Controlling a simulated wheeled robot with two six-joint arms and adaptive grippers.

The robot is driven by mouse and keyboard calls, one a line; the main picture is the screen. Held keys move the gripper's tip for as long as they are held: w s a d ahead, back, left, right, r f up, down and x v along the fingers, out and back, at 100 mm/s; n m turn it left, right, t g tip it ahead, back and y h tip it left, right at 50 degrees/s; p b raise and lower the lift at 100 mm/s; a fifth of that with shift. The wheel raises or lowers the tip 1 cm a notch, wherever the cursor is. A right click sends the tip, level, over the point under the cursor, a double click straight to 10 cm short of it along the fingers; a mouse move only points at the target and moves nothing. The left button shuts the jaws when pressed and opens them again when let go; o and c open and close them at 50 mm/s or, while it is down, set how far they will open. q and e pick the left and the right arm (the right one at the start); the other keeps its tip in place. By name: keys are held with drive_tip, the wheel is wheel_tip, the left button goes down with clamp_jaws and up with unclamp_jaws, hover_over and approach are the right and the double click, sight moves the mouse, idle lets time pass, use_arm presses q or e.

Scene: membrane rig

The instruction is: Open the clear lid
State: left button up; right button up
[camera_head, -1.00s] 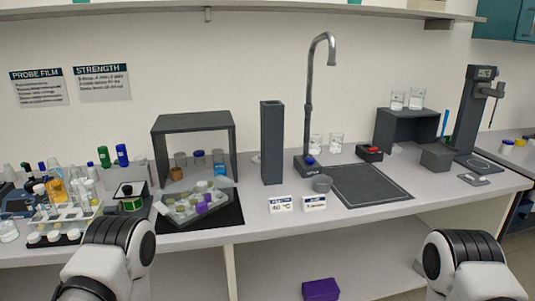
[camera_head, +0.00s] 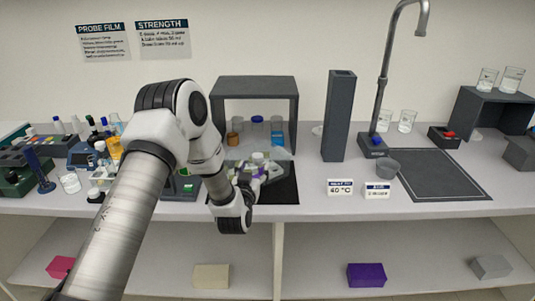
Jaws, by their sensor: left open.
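The clear lid (camera_head: 282,155) is a see-through panel over a low tray with several pale cups and a purple piece (camera_head: 262,173). The tray stands on a black mat (camera_head: 284,190) in front of a dark open-fronted shelf. My left arm reaches in from the left and bends down over the mat. My left gripper (camera_head: 262,170) is small in the view, at the front of the tray, with open jaws. The wrist hides the tray's left front part. I cannot tell whether the gripper touches the lid. My right gripper is out of view.
The dark shelf (camera_head: 290,88) stands behind the tray, with small jars under it. A tall dark column (camera_head: 339,115) and a tap (camera_head: 384,75) stand to the right. Labware crowds the left of the bench. The bench front right of the mat is clear up to two small signs.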

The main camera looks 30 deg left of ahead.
sight(259, 156)
use_arm(q)
drive_tip(key=p+x, duration=0.1)
drive_tip(key=x, duration=0.5)
drive_tip(key=shift+p, duration=0.3)
drive_tip(key=shift+w+a, duration=0.3)
drive_tip(key=shift+w, duration=0.25)
clamp_jaws()
